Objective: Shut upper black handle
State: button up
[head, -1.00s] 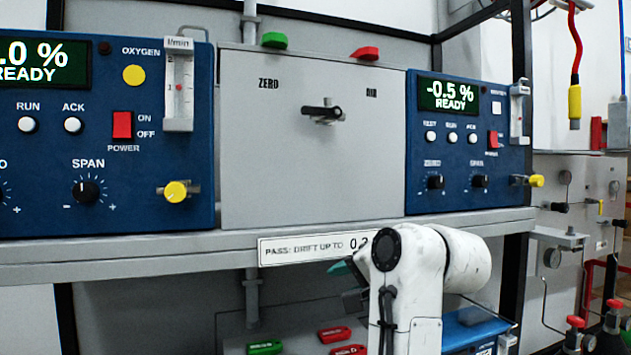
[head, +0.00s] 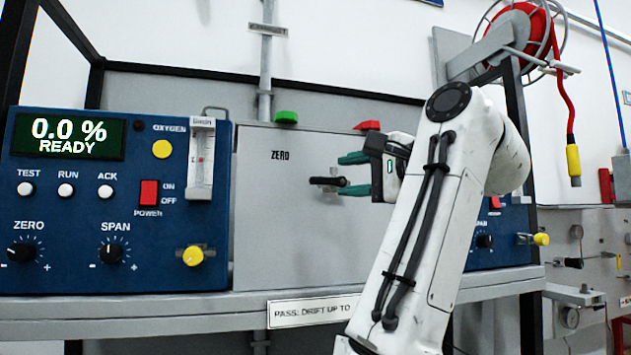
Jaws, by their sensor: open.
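A black handle (head: 326,182) sticks out from the grey panel (head: 270,230) between the two blue analysers and lies roughly level. My gripper (head: 353,174) is open, with its two teal fingertips one above the other and pointing left. The lower fingertip is at the right end of the handle in the picture; I cannot tell whether it touches. The upper fingertip is above the handle, in front of the panel. My arm hides the right part of the panel.
The left blue analyser (head: 60,195) reads 0.0 % READY. A yellow knob (head: 193,256) juts from it. Green (head: 285,117) and red (head: 367,126) tags sit on the panel's top edge. The shelf edge (head: 180,315) runs below. A hose reel (head: 520,40) hangs upper right.

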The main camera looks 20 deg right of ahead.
aim_at(323, 180)
jog(key=p+x, duration=0.3)
jog(key=x, duration=0.5)
jog(key=shift+w+a, duration=0.1)
jog(key=shift+w, duration=0.15)
jog(key=shift+p+x, duration=0.45)
jog(key=shift+x, duration=0.3)
jog(key=shift+f, duration=0.1)
grip_shut()
